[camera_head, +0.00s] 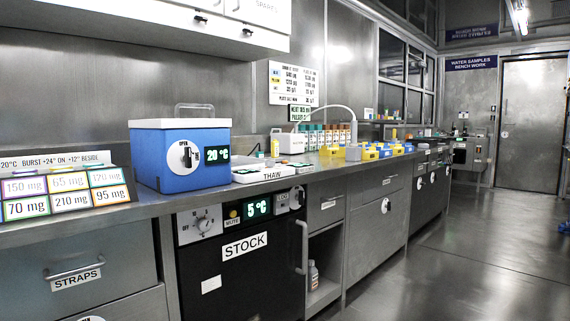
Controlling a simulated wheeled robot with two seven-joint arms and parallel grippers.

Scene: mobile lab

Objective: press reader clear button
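I cannot pick out the reader or its clear button for sure. A white boxy device (289,143) stands at the back of the bench, but no button marked clear is readable on it. Further devices at the far end of the bench (469,152) are too small to tell apart. Neither of my grippers shows in the head view.
A long steel bench (330,168) runs away to the right. On it stand a blue cooler (180,158) reading 20°C, a THAW tray (265,172), and yellow and blue bins (378,151). Below is a black STOCK fridge (246,275).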

